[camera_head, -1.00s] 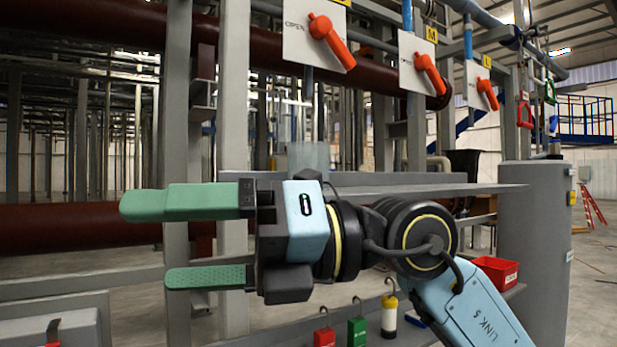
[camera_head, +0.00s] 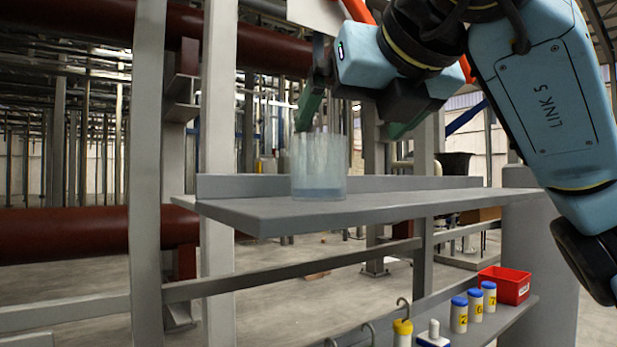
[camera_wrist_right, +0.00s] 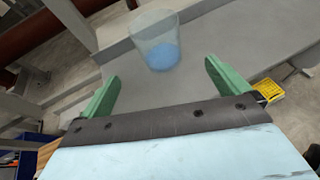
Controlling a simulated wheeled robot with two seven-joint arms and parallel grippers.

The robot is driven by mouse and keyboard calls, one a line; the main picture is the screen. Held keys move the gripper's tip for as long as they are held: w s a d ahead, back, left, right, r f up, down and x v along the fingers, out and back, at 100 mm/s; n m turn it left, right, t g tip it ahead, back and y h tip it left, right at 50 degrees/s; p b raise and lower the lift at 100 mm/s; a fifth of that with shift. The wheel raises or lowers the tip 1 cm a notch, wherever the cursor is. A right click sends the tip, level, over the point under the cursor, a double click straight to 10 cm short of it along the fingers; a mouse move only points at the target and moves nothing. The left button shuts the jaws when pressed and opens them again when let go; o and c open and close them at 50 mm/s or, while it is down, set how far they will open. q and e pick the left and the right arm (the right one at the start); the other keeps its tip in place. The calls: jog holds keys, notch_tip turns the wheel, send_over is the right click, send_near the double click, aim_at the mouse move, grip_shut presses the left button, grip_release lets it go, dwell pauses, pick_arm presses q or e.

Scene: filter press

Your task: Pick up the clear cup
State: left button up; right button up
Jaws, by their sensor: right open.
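The clear cup (camera_head: 319,168) stands upright on the grey upper shelf (camera_head: 400,203), with some bluish liquid or a blue base at its bottom. In the right wrist view the cup (camera_wrist_right: 157,42) lies ahead of the fingers, a little left of the middle between them. In the wrist view the right gripper (camera_wrist_right: 160,85) is open and empty, not touching the cup. My left gripper is not in view.
A lower shelf holds white bottles with blue caps (camera_head: 459,314), a yellow-capped bottle (camera_head: 403,331) and a red bin (camera_head: 506,285). A grey post (camera_head: 217,150) stands left of the cup. The shelf right of the cup is clear.

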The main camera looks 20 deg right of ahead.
aim_at(328, 158)
jog(key=x, duration=0.4)
jog(key=shift+w+f+p, duration=0.15)
jog(key=shift+f+p, duration=0.05)
jog(key=shift+p, duration=0.15)
jog(key=shift+x, duration=1.05)
jog(key=shift+w+f, duration=0.15)
jog(key=shift+w, duration=0.1)
jog(key=p+x, duration=0.1)
jog(key=x, duration=0.3)
jog(key=shift+f+p, duration=0.1)
jog(key=shift+p, duration=0.25)
jog(key=shift+w+f, duration=0.15)
jog(key=shift+w, duration=0.4)
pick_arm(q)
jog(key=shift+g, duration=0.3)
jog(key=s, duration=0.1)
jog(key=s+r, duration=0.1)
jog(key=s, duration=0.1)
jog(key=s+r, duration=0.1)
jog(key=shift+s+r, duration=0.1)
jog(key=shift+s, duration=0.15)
pick_arm(e)
jog(key=c, duration=1.1)
